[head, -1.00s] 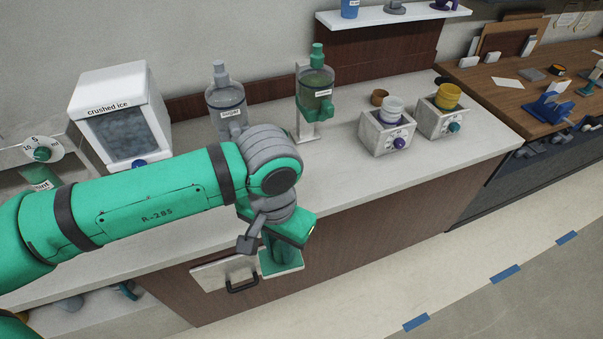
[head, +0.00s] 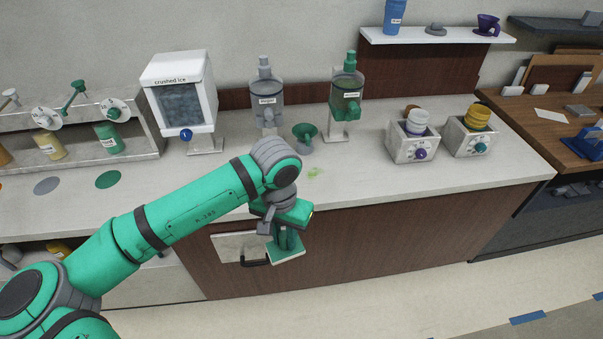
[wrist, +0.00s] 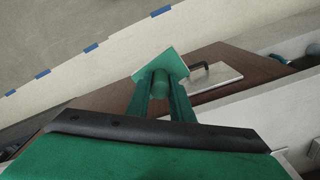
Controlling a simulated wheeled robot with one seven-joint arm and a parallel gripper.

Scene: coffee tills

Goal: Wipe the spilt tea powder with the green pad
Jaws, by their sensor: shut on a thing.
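My gripper (head: 288,238) is shut on the green pad (head: 286,255), a flat square with a round grip on top. It holds the pad in front of the counter's front edge, below the top and near the cabinet front. In the wrist view the pad (wrist: 160,66) shows beyond the two fingers, with its grip between them. The spilt tea powder (head: 316,172) is a small light-green patch on the white counter, up and to the right of my gripper and apart from the pad.
A green funnel-like dripper (head: 305,133) stands just behind the powder. The green dispenser (head: 346,95), grey dispenser (head: 266,95) and crushed ice machine (head: 182,95) line the back. Two cup boxes (head: 413,146) (head: 470,138) stand right. The counter right of the powder is clear.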

